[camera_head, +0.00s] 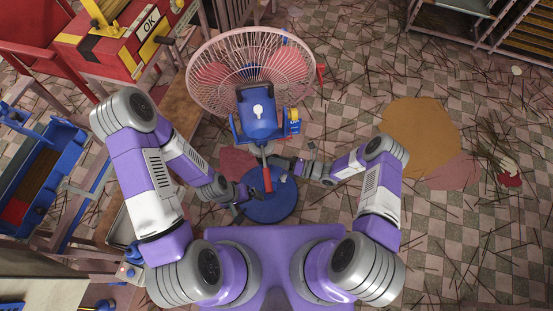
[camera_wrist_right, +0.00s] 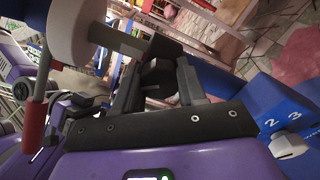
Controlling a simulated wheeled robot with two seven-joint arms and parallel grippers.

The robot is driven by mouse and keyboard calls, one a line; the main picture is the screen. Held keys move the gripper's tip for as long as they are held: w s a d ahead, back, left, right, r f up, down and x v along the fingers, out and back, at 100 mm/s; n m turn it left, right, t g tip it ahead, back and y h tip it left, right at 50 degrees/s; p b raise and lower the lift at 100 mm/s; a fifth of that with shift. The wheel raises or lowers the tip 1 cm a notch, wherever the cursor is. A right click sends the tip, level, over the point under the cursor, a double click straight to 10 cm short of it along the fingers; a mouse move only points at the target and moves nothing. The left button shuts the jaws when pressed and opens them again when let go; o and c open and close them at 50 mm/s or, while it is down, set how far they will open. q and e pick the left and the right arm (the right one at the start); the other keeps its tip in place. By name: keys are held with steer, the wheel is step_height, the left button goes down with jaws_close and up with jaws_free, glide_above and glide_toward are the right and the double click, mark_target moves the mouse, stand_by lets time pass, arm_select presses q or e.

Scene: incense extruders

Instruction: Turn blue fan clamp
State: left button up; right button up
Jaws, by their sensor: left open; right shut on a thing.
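The blue fan (camera_head: 258,115) stands in front of me, with a pink round cage and a blue motor housing. Below it are a thin pole with a red section (camera_head: 267,180) and a round blue base (camera_head: 272,208). My right gripper (camera_head: 277,161) is at the pole just below the housing, shut on a small dark part (camera_wrist_right: 156,76), apparently the fan clamp; the fingers mostly hide it. My left gripper (camera_head: 242,194) is open and empty, low and left of the red section. A blue part with numbers and a white knob (camera_wrist_right: 288,143) shows at right in the wrist view.
A red and yellow machine (camera_head: 125,35) stands on a table at upper left. A blue trough-like machine (camera_head: 40,170) is at far left. Shelves (camera_head: 490,25) stand at upper right. Thin sticks and brown powder (camera_head: 418,135) lie on the open checkered floor at right.

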steer(key=m, duration=0.6)
steer(key=shift+s+f, duration=0.25)
steer(key=shift+s, duration=0.15)
steer(key=shift+a, duration=0.1)
steer(key=o, duration=0.7)
steer(key=shift+o, duration=1.4)
steer(key=shift+r, duration=0.1)
steer(key=shift+o, duration=0.4)
steer(key=shift+w, duration=0.1)
steer(key=shift+r, duration=0.1)
